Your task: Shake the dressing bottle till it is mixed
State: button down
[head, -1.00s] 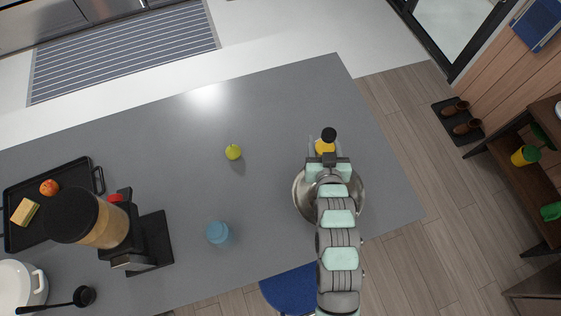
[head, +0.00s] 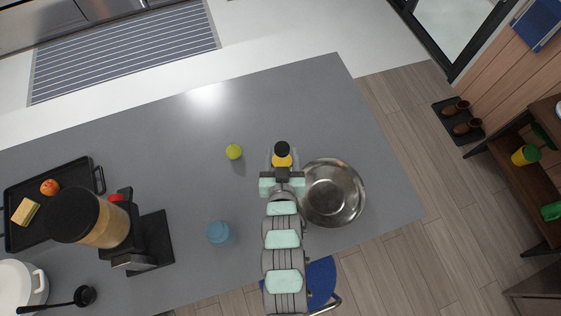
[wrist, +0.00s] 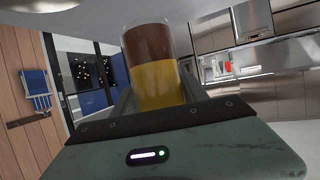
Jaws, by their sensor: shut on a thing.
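The dressing bottle (head: 282,158) has a black cap and yellow contents in the head view. My gripper (head: 282,168) is shut on it and holds it over the counter, just left of the metal bowl. In the wrist view the bottle (wrist: 158,65) stands between the fingers, with a brown layer above a yellow layer and a clear line between them.
The metal bowl (head: 333,192) sits near the counter's right end. A green apple (head: 234,152) and a blue jar (head: 219,232) lie to the left. The counter (head: 290,105) behind is clear.

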jog(key=w+d, duration=0.3)
jog(key=d, duration=0.5)
jog(key=w+d, duration=0.2)
jog(key=d, duration=0.5)
jog(key=s+a, duration=0.1)
jog(key=a, duration=0.4)
jog(key=s+a, duration=0.2)
jog(key=a, duration=0.3)
jog(key=s+a, duration=0.2)
jog(key=a, duration=0.3)
jog(key=shift+s+a, duration=0.1)
jog(key=shift+a, duration=0.2)
jog(key=shift+d, duration=0.2)
